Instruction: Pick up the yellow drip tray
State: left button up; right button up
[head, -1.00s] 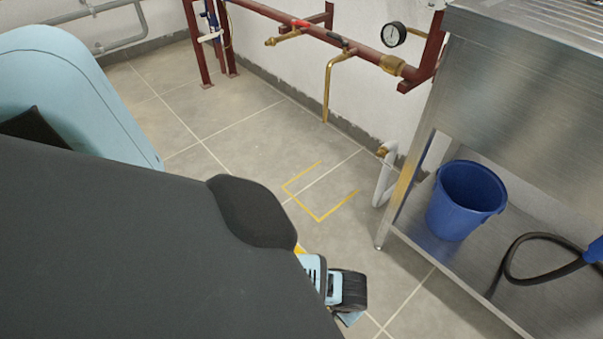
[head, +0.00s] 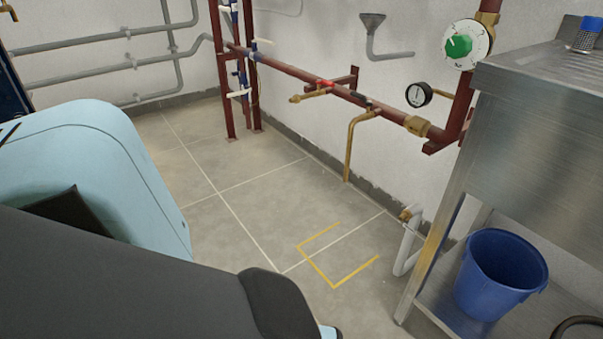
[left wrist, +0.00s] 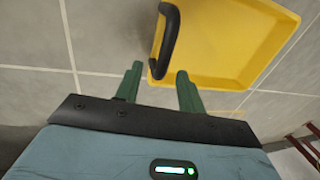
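The yellow drip tray (left wrist: 225,40) shows in the left wrist view, at the top centre and right, with part cut off by the frame edge. Its black handle (left wrist: 168,40) is on its left side. My left gripper (left wrist: 158,72) has two green fingers standing apart. The lower end of the handle shows between the fingertips, with gaps on both sides. Whether the fingers touch the tray, I cannot tell. In the head view the tray is not visible, and my left arm fills the lower left. My right gripper is in neither view.
A yellow U-shaped floor marking (head: 335,286) lies on bare tiles. Beyond it are a red pipe (head: 300,77), a brass spout (head: 348,150) and a white drain pipe (head: 409,245). A steel bench (head: 530,130) holds a blue bucket (head: 500,275) on its lower shelf.

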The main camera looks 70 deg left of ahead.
pick_arm(q)
jog(key=f+b, duration=0.2)
jog(key=a+f+b, duration=0.1)
jog(key=f, duration=0.1)
jog(key=shift+s+f, duration=0.1)
jog(key=shift+s, duration=0.3)
jog(key=shift+a+f, duration=0.1)
jog(key=shift+f, duration=0.2)
grip_shut()
